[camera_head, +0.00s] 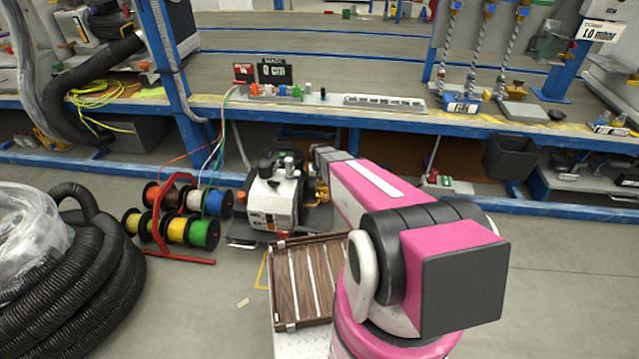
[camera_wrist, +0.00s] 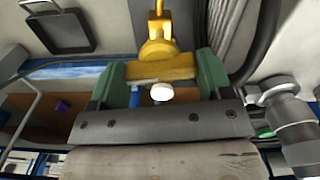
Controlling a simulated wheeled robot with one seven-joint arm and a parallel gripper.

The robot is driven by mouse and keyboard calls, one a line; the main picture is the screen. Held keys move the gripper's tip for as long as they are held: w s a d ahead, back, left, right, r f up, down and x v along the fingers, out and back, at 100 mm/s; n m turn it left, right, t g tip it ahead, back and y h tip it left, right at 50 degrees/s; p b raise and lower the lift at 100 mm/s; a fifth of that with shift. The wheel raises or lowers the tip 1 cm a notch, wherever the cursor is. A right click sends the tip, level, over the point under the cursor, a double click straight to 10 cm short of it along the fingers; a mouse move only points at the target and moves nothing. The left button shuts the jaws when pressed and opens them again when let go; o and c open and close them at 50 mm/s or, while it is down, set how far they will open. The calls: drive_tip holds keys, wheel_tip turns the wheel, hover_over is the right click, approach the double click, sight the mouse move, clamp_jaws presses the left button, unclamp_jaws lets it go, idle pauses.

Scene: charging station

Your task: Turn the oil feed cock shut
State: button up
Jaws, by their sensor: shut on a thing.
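In the wrist view the yellow oil feed cock (camera_wrist: 158,48) stands in the middle, with a broad yellow handle across its lower end. My gripper (camera_wrist: 161,72) has a green finger on each side of this handle and is shut on it. A white round piece and a blue piece show just below the handle. In the head view a small yellow part (camera_head: 322,190), likely the cock, shows at the right side of the white pump machine (camera_head: 272,197). My pink arm reaches down to that side and hides most of the gripper and cock.
A rack of coloured wire spools (camera_head: 180,215) stands left of the machine. A slatted wooden tray (camera_head: 305,280) is in front of it. The blue-edged workbench (camera_head: 400,120) runs above and behind.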

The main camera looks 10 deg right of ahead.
drive_tip(key=shift+m, duration=0.8)
drive_tip(key=o, duration=0.9)
wheel_tip(320, 180, up, 11)
drive_tip(key=shift+f, duration=0.1)
drive_tip(key=s+r+n, duration=0.1)
drive_tip(key=s+r, duration=0.3)
drive_tip(key=s, duration=0.3)
drive_tip(key=s+r+n, duration=0.1)
drive_tip(key=s+r, duration=0.3)
drive_tip(key=s, duration=0.3)
drive_tip(key=s+r+n, duration=0.1)
drive_tip(key=s+r, duration=0.4)
drive_tip(key=s, duration=0.2)
drive_tip(key=shift+s+d, duration=0.2)
